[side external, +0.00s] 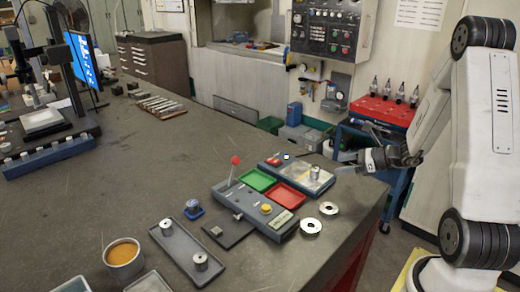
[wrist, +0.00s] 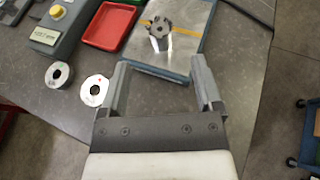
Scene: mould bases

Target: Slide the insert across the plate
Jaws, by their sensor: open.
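The plate (wrist: 196,22) is a shiny metal sheet with a yellow stripe and a blue edge, at the top of the wrist view. It is also in the side view (side external: 326,182), at the right end of the bench. The insert, a notched dark-topped piece with a silvery body (wrist: 161,29), stands on the plate by the yellow stripe. It shows small in the side view (side external: 315,172). My gripper (wrist: 158,65) is open and empty, its fingers apart and pointing toward the plate's near edge. In the side view my gripper (side external: 347,162) is just right of the plate.
Red tray (wrist: 107,26) and green tray (side external: 257,179) lie left of the plate. Two pale rings (wrist: 95,90) (wrist: 59,75) lie on the bench nearby. The bench edge is close on the right.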

